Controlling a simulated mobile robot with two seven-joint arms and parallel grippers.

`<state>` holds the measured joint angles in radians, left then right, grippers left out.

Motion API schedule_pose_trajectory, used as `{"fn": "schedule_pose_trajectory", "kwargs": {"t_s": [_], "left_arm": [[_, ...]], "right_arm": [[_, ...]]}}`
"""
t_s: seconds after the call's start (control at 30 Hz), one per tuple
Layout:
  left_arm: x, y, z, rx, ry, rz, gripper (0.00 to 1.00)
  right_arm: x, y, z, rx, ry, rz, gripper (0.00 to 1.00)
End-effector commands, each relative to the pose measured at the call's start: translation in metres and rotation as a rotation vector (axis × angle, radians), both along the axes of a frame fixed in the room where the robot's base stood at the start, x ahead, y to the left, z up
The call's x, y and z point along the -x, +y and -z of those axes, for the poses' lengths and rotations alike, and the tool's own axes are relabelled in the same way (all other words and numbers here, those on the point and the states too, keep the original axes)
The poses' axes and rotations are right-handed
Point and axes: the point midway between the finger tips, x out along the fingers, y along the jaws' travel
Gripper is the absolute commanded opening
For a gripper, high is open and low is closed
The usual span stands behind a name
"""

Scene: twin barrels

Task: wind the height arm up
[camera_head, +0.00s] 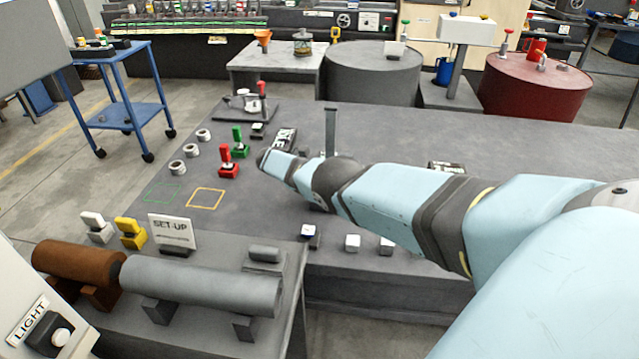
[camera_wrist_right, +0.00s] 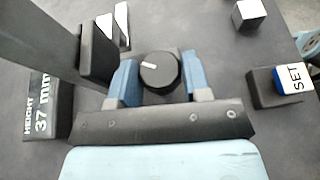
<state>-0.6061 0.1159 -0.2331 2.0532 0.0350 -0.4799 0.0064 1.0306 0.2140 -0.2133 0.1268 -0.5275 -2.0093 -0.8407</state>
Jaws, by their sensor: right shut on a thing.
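A round black knob (camera_wrist_right: 160,72) with a white pointer mark sits between the two blue fingers of my right gripper (camera_wrist_right: 159,66) in the right wrist view. The gripper is shut on the knob; the mark points left in that view. A grey upright post (camera_wrist_right: 45,40) rises beside it, and shows in the head view (camera_head: 330,128) behind my right arm. A dark display (camera_wrist_right: 40,105) left of the gripper reads HEIGHT 37 mm. In the head view my right arm hides the knob and the fingers. My left gripper is out of view.
A SET button (camera_wrist_right: 291,79) and a white button block (camera_wrist_right: 247,14) lie right of the gripper. Red (camera_head: 228,162) and green (camera_head: 240,142) levers stand left on the bench. A grey cylinder (camera_head: 205,284) lies in front. A SET-UP sign (camera_head: 173,231) stands behind it.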

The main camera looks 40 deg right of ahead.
Motion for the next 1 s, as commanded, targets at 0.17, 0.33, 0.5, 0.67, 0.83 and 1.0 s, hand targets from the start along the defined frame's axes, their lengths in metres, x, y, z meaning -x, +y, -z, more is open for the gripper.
{"fn": "schedule_pose_trajectory", "kwargs": {"t_s": [0.17, 0.33, 0.5, 0.67, 0.83, 1.0], "left_arm": [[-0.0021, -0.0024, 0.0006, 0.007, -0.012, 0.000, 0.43], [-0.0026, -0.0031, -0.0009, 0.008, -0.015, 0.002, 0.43], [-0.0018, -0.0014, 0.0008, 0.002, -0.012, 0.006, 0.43], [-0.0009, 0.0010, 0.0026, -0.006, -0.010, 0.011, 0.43], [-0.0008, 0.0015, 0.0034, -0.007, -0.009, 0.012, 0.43], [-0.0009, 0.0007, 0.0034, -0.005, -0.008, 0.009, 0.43]], "right_arm": [[0.0000, -0.0017, -0.0001, 0.002, -0.002, 0.038, 0.20], [0.0005, -0.0013, -0.0010, 0.001, -0.001, 0.048, 0.20], [0.0006, -0.0012, -0.0011, 0.002, 0.000, 0.048, 0.20], [0.0006, -0.0012, -0.0011, 0.002, 0.000, 0.048, 0.49], [0.0005, -0.0010, -0.0010, 0.001, 0.000, 0.047, 0.70], [0.0001, -0.0012, -0.0015, 0.002, -0.001, 0.046, 0.70]]}}
